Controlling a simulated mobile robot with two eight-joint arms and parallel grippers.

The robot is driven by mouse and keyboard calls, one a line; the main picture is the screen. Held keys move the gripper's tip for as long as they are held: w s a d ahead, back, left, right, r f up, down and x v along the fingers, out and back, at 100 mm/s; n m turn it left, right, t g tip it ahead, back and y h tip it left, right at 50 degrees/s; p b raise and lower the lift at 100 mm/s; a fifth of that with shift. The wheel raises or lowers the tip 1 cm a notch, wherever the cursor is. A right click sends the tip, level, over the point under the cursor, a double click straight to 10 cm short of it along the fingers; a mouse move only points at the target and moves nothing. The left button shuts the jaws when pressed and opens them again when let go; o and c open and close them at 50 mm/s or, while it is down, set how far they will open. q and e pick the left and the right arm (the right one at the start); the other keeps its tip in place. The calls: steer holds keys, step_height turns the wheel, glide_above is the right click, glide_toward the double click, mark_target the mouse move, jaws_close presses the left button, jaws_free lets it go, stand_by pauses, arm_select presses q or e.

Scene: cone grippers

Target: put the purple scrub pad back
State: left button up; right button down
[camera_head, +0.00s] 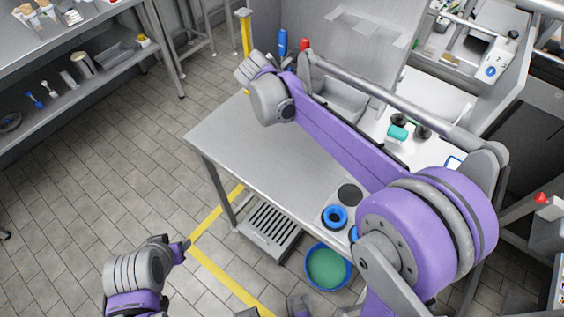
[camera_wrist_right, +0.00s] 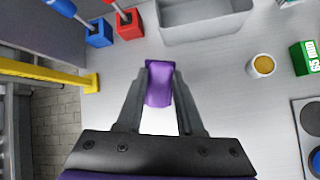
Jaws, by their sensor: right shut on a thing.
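The purple scrub pad (camera_wrist_right: 160,78) is between the fingertips of my right gripper (camera_wrist_right: 159,92) in the right wrist view, above a pale metal surface. The fingers are shut on it, and I cannot tell whether it touches the surface. In the head view my right arm reaches over the steel table (camera_head: 235,137) to its far end; its wrist hides the pad there. My left gripper (camera_head: 184,249) is low over the floor, left of the table, and looks empty; its finger gap is too small to judge.
A blue block (camera_wrist_right: 98,33) and a red block (camera_wrist_right: 129,24) with handles stand upper left in the wrist view, near a yellow bar (camera_wrist_right: 45,73). A grey tray (camera_wrist_right: 205,28) is at the top. A yellow-filled cup (camera_wrist_right: 262,65) and a green block (camera_wrist_right: 304,58) stand right.

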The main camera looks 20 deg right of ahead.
steer(key=s+a+n+g+y+b, duration=0.1)
steer(key=s+a+n+g+y, duration=0.3)
steer(key=s, duration=0.7)
arm_select(q)
steer(key=f, duration=0.3)
steer(key=shift+s+b, duration=0.35)
steer(key=shift+s, duration=0.05)
arm_select(e)
steer(key=shift+m+t+h, duration=0.3)
steer(key=shift+t+h, duration=0.3)
steer(key=shift+h, duration=0.3)
steer(key=f, duration=0.6)
steer(key=a+f, duration=0.1)
steer(key=f, duration=0.2)
steer(key=shift+f, duration=0.1)
steer(key=shift+f, duration=0.15)
steer(key=c, duration=0.5)
jaws_free()
steer(key=shift+w, duration=0.1)
steer(key=shift+c, duration=0.2)
